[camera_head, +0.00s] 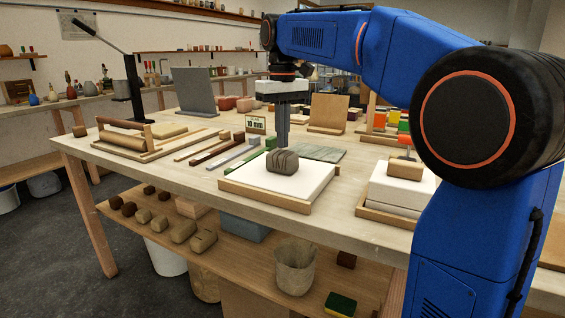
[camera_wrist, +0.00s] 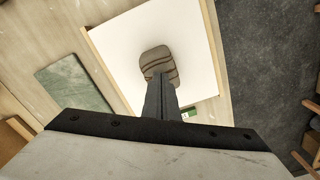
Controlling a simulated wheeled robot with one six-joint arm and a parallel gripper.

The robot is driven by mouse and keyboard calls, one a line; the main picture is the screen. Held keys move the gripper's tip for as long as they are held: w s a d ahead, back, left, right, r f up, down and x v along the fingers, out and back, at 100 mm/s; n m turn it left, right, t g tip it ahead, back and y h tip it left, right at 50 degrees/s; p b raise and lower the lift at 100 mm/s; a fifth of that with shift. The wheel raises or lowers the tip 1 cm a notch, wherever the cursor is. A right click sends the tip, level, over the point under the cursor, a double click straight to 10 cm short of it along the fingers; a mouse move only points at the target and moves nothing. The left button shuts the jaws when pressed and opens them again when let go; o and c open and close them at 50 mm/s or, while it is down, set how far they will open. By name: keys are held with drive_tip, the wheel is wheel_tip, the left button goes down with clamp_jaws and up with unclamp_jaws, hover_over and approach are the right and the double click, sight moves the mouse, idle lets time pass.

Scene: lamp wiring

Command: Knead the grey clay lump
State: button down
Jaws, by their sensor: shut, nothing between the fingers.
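The grey clay lump (camera_head: 283,162) sits on a white board with a wooden rim (camera_head: 262,203) on the table. It is rounded, with several darker grooves across it. It also shows in the wrist view (camera_wrist: 157,62) beyond my fingertips. My gripper (camera_head: 283,146) points straight down over the lump, its fingers together and empty. In the wrist view the fingers (camera_wrist: 160,82) overlap the lump's near edge. The tips are at or just above the lump's top; I cannot tell whether they touch it.
Right of the board stands a white block stack (camera_head: 395,187) in a wooden tray. A green-grey slab (camera_head: 318,152) lies behind the board. Wooden strips (camera_head: 208,153) and a roller (camera_head: 122,140) lie to the left. A small "10 mm" sign (camera_head: 256,124) stands behind. The table's front edge is close.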

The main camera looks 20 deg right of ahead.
drive_tip(key=shift+f, duration=0.7)
drive_tip(key=shift+r, duration=0.15)
drive_tip(key=shift+r, duration=0.95)
drive_tip(key=shift+f, duration=1.1)
drive_tip(key=shift+r, duration=0.1)
drive_tip(key=shift+r, duration=1)
